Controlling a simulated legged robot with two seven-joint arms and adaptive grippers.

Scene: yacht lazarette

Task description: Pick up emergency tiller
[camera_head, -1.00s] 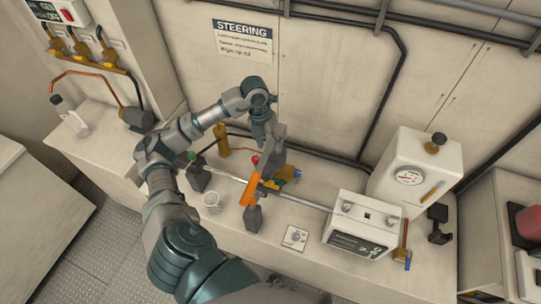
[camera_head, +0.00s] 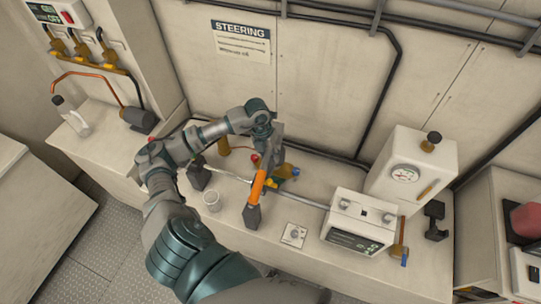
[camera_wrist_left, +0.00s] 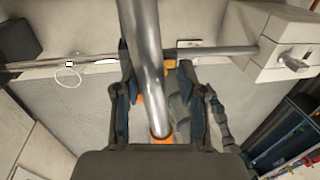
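The emergency tiller, with an orange grip (camera_head: 258,186) and a steel tube (camera_wrist_left: 147,60), is at my left gripper (camera_head: 268,172) over the bench. In the left wrist view the tube rises between the fingers of the left gripper (camera_wrist_left: 163,100), with orange showing at its lower end. The fingers sit on both sides of the orange part and appear closed on it; the exact contact is partly hidden. In the head view the orange grip stands tilted, its low end close to a dark block (camera_head: 252,216). My right gripper is not in view.
A steel rod (camera_head: 310,205) runs along the bench to a white box (camera_head: 358,222). A white gauge unit (camera_head: 410,172) is at the right. The back wall is close behind.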

